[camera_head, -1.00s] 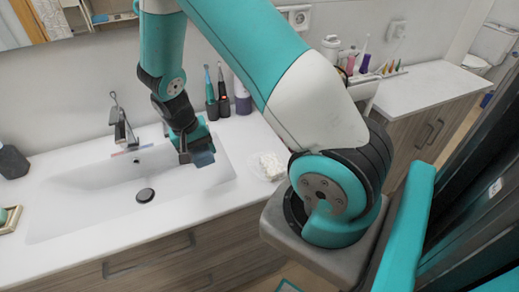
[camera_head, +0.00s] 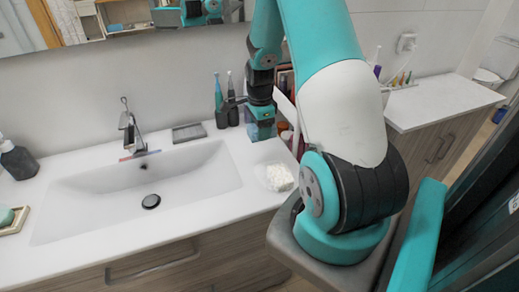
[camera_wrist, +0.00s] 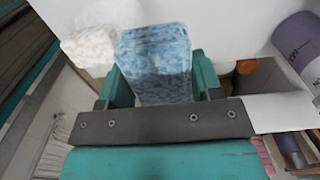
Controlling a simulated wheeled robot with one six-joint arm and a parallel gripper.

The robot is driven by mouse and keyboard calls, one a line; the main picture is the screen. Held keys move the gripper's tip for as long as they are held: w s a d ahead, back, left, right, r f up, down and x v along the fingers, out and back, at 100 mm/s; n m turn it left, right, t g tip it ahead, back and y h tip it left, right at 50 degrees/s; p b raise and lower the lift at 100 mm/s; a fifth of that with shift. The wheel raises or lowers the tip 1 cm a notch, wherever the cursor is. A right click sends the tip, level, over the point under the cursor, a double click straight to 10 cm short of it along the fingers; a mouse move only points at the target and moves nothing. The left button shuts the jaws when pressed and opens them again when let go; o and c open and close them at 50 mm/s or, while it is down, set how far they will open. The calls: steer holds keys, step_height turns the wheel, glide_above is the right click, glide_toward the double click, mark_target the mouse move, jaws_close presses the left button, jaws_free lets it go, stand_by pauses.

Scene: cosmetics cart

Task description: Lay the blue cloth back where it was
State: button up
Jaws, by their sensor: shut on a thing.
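The blue cloth (camera_wrist: 155,50) is a folded, mottled light-blue block in the wrist view. My gripper (camera_wrist: 153,86) is shut on it, with a teal finger at either side. In the head view the cloth (camera_head: 262,132) shows as a small blue patch below my gripper (camera_head: 262,115). It is at the right end of the sink counter, right of the basin and close to the counter top. I cannot tell whether it touches the counter.
A clear dish of white pads (camera_head: 275,177) is in front of the cloth. Toothbrushes (camera_head: 219,95) stand behind my gripper. A flat grey dish (camera_head: 189,133) lies behind the basin (camera_head: 110,190). A purple cylinder (camera_wrist: 300,42) is at the wrist view's right.

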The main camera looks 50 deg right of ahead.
mark_target(260, 158)
step_height(260, 158, down, 10)
steer(key=shift+r+p, duration=0.25)
steer(key=shift+p, duration=0.6)
steer(key=shift+f, duration=0.2)
steer(key=o, duration=0.8)
steer(key=shift+r, duration=0.1)
steer(key=shift+o, duration=0.2)
